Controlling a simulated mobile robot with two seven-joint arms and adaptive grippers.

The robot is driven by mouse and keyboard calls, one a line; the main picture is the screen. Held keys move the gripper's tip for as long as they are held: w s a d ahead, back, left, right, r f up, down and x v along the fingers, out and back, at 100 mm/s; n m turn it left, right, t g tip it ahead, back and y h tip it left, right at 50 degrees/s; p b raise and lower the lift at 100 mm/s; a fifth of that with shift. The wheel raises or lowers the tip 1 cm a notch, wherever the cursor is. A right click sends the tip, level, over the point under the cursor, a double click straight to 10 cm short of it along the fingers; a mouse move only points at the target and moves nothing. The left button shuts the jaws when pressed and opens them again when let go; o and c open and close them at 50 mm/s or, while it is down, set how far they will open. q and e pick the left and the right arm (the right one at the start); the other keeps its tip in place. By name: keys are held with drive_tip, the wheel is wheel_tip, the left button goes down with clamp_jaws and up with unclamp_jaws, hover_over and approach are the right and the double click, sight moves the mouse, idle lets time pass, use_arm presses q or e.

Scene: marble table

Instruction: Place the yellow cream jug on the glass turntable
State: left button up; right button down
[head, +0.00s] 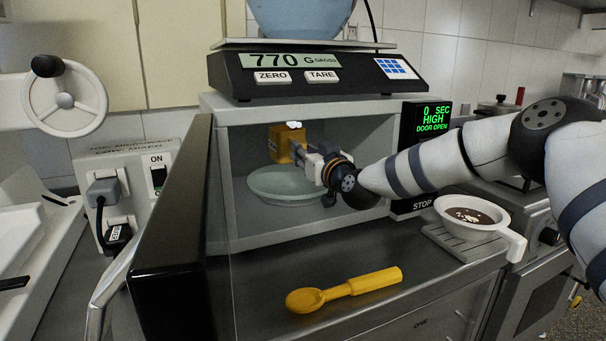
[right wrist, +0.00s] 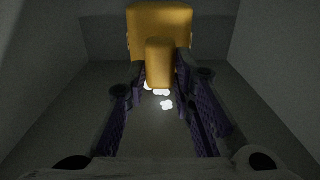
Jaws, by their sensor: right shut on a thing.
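The yellow cream jug (head: 281,146), with white at its top, is inside the open microwave. My right gripper (head: 306,157) reaches in from the right and is shut on it. In the right wrist view the jug (right wrist: 158,22) is at the far end of the fingers, with its handle (right wrist: 160,65) between the gripper fingers (right wrist: 160,95). The pale glass turntable (head: 268,195) lies on the microwave floor. In the head view the jug shows above its back part; the exact gap is hard to tell. My left gripper is not in view.
The microwave door (head: 174,215) stands open at the left. A scale (head: 315,75) with a blue bowl (head: 300,15) sits on the microwave. A yellow spoon (head: 345,289) lies on the counter in front. A white cup (head: 472,217) of brown drink stands at the right.

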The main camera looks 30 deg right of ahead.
drive_tip(key=shift+w+f, duration=0.15)
drive_tip(key=shift+f, duration=2)
drive_tip(key=shift+b, duration=0.3)
drive_tip(key=shift+f, duration=0.15)
drive_tip(key=c, duration=1.4)
unclamp_jaws()
drive_tip(key=shift+o, duration=0.2)
